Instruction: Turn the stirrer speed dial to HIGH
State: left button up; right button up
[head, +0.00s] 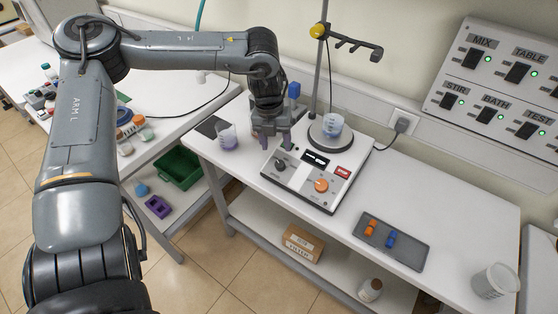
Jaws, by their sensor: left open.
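The stirrer (300,201) is a white and grey box on the white bench, with a round plate at its back holding a beaker (333,124) of bluish liquid. Its sloping front panel has an orange dial (321,185) at the right and a smaller dark control at the left. The panel lettering is too small to read, so I cannot tell which is the speed dial or its setting. My left gripper (276,145) is open, pointing down at the left rear of the panel, left of the orange dial and apart from it. My right gripper is out of view.
A beaker with purple liquid (227,137) stands just left of my left gripper. A stand (329,60) with a clamp rises behind the stirrer. A grey tray (411,254) with orange and blue pieces lies at the right. A wall switch panel (497,83) is at upper right.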

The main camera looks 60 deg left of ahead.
aim_at(279, 163)
pick_arm(q)
jog(key=f, duration=0.6)
jog(key=shift+w+d+f+p, duration=0.15)
jog(key=shift+w+d+p, duration=0.1)
jog(key=shift+p, duration=0.15)
jog(key=shift+w+f, duration=0.1)
jog(key=shift+f, duration=0.8)
